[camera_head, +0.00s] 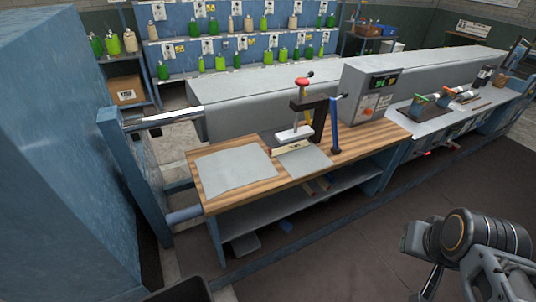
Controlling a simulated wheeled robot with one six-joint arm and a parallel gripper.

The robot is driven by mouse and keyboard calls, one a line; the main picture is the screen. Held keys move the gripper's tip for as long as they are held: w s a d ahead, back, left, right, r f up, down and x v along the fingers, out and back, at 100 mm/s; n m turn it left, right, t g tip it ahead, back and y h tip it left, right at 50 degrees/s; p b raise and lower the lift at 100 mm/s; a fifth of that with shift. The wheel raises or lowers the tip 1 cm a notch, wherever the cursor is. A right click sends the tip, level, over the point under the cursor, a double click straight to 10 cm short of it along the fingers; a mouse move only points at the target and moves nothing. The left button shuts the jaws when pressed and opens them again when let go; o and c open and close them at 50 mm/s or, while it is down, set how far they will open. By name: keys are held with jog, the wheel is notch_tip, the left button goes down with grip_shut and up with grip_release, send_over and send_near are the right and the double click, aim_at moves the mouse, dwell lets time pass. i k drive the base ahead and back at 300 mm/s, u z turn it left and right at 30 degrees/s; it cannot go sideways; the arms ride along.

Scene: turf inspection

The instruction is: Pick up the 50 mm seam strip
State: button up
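I cannot tell for sure which thing is the 50 mm seam strip. A narrow pale strip with a red end (290,148) lies on the wooden bench (260,191), just in front of the base of a hand press (307,112). A large grey sheet (237,168) lies flat to its left. A smaller grey sheet (308,163) lies just in front of it. Part of my arm shows at the lower right, well away from the bench. I cannot make out my gripper's fingertips there, nor anything held.
A second bench (432,122) with tools adjoins at right. A blue post (130,170) with a metal roller stands left. Bottles line the back shelves.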

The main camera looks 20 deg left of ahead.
aim_at(290, 146)
jog(key=u, duration=1.45)
jog(key=i, duration=1)
